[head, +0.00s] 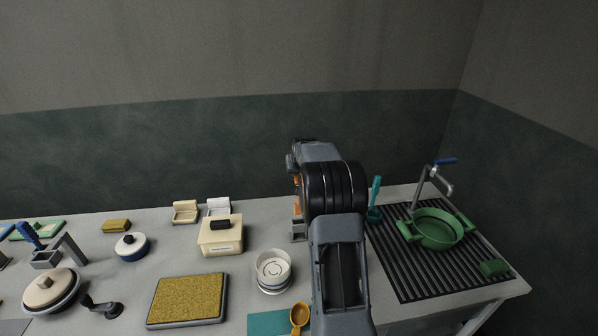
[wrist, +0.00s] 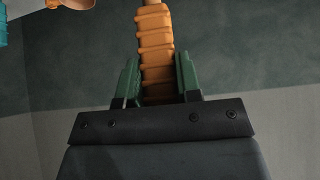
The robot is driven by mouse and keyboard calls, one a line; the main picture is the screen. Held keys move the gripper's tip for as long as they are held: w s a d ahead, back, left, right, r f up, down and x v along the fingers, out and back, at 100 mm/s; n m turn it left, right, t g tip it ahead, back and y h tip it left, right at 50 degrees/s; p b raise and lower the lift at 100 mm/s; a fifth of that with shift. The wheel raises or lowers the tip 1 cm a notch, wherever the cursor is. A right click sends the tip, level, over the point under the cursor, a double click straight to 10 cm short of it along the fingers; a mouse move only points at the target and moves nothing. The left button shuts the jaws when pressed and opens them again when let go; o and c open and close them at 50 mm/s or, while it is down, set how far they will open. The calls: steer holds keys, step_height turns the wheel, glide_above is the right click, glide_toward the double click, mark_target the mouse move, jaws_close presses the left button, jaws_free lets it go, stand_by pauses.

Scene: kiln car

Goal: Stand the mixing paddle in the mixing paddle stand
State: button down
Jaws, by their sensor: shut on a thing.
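My gripper (wrist: 158,80) is shut on an orange ribbed handle, likely the mixing paddle (wrist: 155,45), with one green finger on each side. The handle runs up the middle of the wrist view, and its far end is out of frame. In the head view my arm hides the gripper and most of the paddle; only an orange sliver (head: 297,182) shows at the arm's left edge. Below that sliver a small grey box-like holder (head: 298,230), possibly the mixing paddle stand, is partly hidden by my arm. I cannot tell whether the paddle touches it.
White bowls (head: 272,268), a cream lidded box (head: 220,237) and a yellow-topped tray (head: 187,300) stand left of my arm. An orange scoop (head: 299,316) is at the front. To the right are a teal brush-like tool (head: 375,195) and a green pan (head: 437,230) on a ribbed black mat (head: 415,283).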

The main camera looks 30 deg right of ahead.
mark_target(299, 204)
steer(key=shift+f+b, duration=4.75)
steer(key=shift+f, duration=1.1)
steer(key=shift+f+b, duration=0.6)
steer(key=shift+b, duration=0.25)
steer(key=c, duration=0.7)
jaws_free()
steer(key=shift+c, duration=0.2)
steer(key=shift+s+r, duration=0.1)
steer(key=shift+r, duration=0.05)
steer(key=v, duration=0.7)
steer(key=shift+s+p, duration=0.15)
steer(key=shift+p, duration=0.25)
steer(key=shift+s+a+r, duration=0.1)
steer(key=shift+a+r, duration=0.05)
steer(key=shift+r, duration=0.1)
